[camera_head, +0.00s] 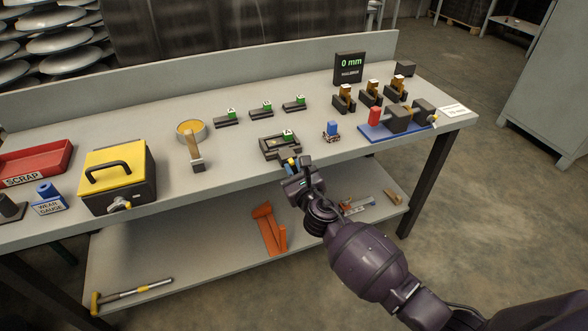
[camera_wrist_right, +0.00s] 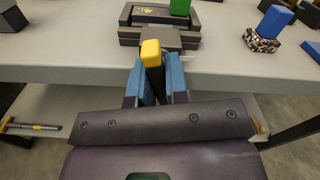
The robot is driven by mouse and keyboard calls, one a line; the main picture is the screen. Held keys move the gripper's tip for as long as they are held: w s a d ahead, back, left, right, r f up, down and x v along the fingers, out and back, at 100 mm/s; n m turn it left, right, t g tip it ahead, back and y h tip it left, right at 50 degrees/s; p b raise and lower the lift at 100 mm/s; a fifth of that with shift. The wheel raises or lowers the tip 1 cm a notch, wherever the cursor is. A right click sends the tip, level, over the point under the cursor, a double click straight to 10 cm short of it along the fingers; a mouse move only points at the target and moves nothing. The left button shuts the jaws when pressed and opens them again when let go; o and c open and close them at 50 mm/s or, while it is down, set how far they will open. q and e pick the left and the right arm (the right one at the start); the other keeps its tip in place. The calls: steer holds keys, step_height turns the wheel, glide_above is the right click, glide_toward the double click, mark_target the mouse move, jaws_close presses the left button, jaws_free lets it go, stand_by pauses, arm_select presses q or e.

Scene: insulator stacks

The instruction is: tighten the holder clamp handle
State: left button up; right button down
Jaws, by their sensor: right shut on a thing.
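The dark holder (camera_head: 270,148) sits near the front edge of the grey bench, with a green-topped piece (camera_head: 288,133) at its back. The clamp handle has a yellow tip (camera_wrist_right: 151,50) and a dark stem, and stands at the front of the holder. My right gripper (camera_head: 293,168) reaches in from the lower right. In the right wrist view its blue fingers (camera_wrist_right: 154,80) are closed around the handle's dark stem, with the yellow tip showing above them. The handle is mostly hidden by the gripper in the head view. My left gripper is not in view.
A blue block on a small patterned base (camera_head: 331,131) stands right of the holder. A blue-based fixture (camera_head: 378,132) is farther right. A lower shelf (camera_head: 190,262) runs under the bench.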

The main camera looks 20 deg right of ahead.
steer(key=shift+m, duration=1.2)
steer(key=m, duration=0.3)
steer(key=shift+m, duration=0.3)
steer(key=m, duration=1.2)
steer(key=shift+m, duration=1.4)
steer(key=c, duration=1.2)
jaws_free()
